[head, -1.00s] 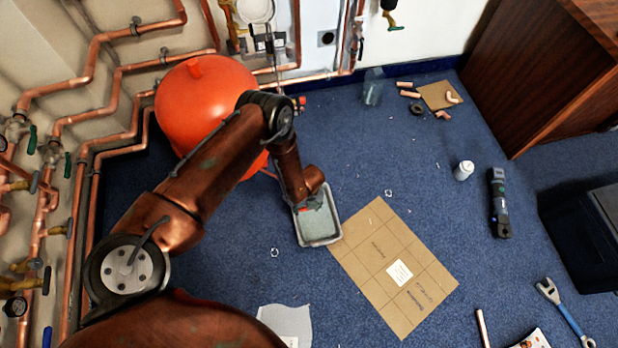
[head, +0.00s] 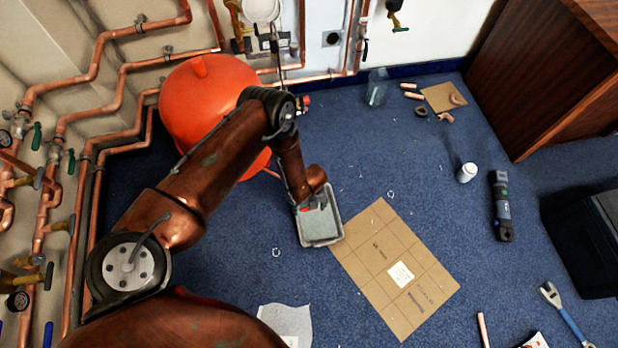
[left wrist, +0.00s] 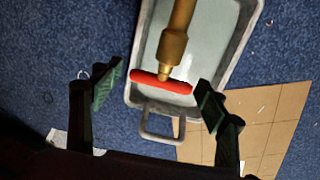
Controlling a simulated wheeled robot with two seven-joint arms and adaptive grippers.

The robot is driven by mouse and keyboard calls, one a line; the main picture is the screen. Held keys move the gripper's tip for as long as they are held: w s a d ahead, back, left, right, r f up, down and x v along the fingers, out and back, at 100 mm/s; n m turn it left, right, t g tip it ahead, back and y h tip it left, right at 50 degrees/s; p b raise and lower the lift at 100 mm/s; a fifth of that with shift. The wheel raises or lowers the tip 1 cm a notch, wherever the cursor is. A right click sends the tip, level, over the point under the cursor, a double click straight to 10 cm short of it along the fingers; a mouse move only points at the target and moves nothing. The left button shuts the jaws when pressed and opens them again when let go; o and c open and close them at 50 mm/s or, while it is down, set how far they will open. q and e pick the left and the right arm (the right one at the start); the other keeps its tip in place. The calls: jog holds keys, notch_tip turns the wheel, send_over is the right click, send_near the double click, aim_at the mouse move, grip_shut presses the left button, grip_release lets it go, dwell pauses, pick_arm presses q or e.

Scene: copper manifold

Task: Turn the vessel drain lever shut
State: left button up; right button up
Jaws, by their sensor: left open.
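The vessel (head: 190,105) is a large orange-red tank standing on the blue carpet at the left in the head view. In the left wrist view the drain lever (left wrist: 160,82) is a red bar across the end of a brass valve stem (left wrist: 173,45). My left gripper (left wrist: 157,96) is open, with one dark finger off each end of the bar and a gap to it. It does not look closed on anything. In the head view my wrist hides most of this gripper and the valve. My right gripper is not in view.
A grey metal tray (head: 320,230) lies on the floor beneath the valve; its rim and handle (left wrist: 160,133) show in the left wrist view. A cardboard sheet (head: 395,270) lies beside it. Copper pipes (head: 85,165) line the left wall.

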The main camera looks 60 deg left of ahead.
pick_arm(q)
notch_tip(320, 180, up, 11)
jog(key=shift+w+d, duration=0.15)
jog(key=shift+w, duration=0.1)
dwell(0.6)
